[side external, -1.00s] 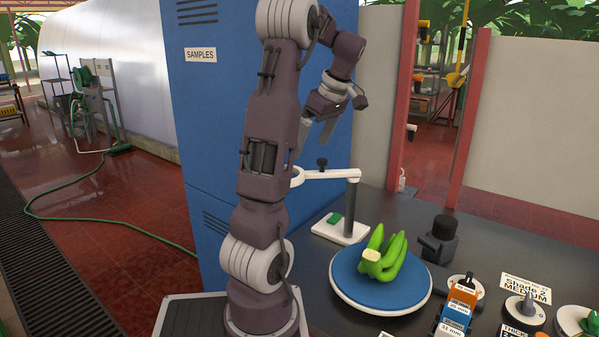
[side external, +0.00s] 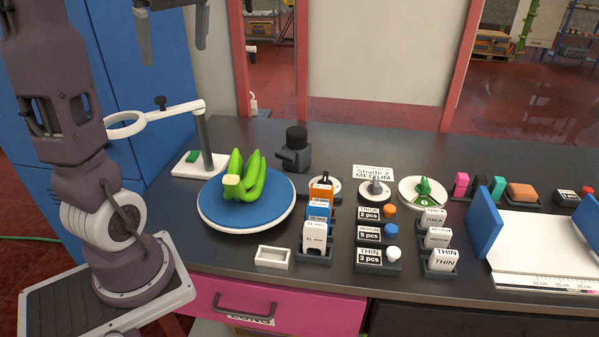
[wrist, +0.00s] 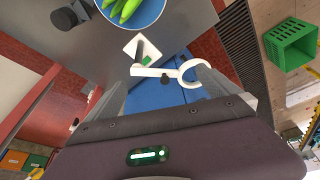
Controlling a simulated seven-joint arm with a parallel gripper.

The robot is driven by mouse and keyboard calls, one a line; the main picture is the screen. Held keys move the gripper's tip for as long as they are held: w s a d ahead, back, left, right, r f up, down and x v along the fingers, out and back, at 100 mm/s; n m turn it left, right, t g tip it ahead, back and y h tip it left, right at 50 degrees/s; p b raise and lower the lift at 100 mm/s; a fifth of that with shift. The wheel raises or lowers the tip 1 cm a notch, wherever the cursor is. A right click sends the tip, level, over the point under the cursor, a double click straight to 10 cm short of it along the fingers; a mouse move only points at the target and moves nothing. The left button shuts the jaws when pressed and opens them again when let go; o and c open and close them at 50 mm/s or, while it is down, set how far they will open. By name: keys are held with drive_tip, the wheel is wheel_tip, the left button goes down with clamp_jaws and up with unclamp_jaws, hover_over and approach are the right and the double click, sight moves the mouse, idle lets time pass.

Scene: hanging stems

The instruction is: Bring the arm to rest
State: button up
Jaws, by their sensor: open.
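My gripper (side external: 172,42) is at the top edge of the side view, fingers pointing down, apart and with nothing between them. It hangs above the white ring stand (side external: 205,140), clear of the bench. In the wrist view the two fingers of my gripper (wrist: 160,90) show on either side of the ring stand's arm and ring (wrist: 188,70), which lie beyond them. A green banana bunch (side external: 245,178) rests on a round blue-topped plate (side external: 222,218), below and to the right of my gripper. The upper part of my arm is cut off in the side view.
A dark camera-like device (side external: 295,152) stands behind the plate. Labelled blocks, caliper gauges (side external: 315,235) and knobbed holders (side external: 378,232) fill the bench's middle. A white tray (side external: 273,257) is in front; a white board with blue end walls (side external: 540,245) is at right. A blue cabinet (side external: 165,85) stands behind my arm.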

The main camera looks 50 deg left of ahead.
drive_tip(key=s+d+f+m+t+h, duration=0.1)
drive_tip(key=s+d+f+m+t, duration=0.1)
drive_tip(key=d+m, duration=0.5)
drive_tip(key=s+d+f+m+t+h, duration=0.1)
drive_tip(key=d+f+m, duration=0.4)
drive_tip(key=d, duration=0.7)
drive_tip(key=s+d+f+m+t+h, duration=0.1)
drive_tip(key=s+d+f+m+t, duration=0.1)
drive_tip(key=d+m, duration=0.7)
wheel_tip(320, 180, down, 2)
drive_tip(key=shift+s+d+f+t, duration=0.15)
drive_tip(key=shift+s+t, duration=0.2)
drive_tip(key=shift+t, duration=0.35)
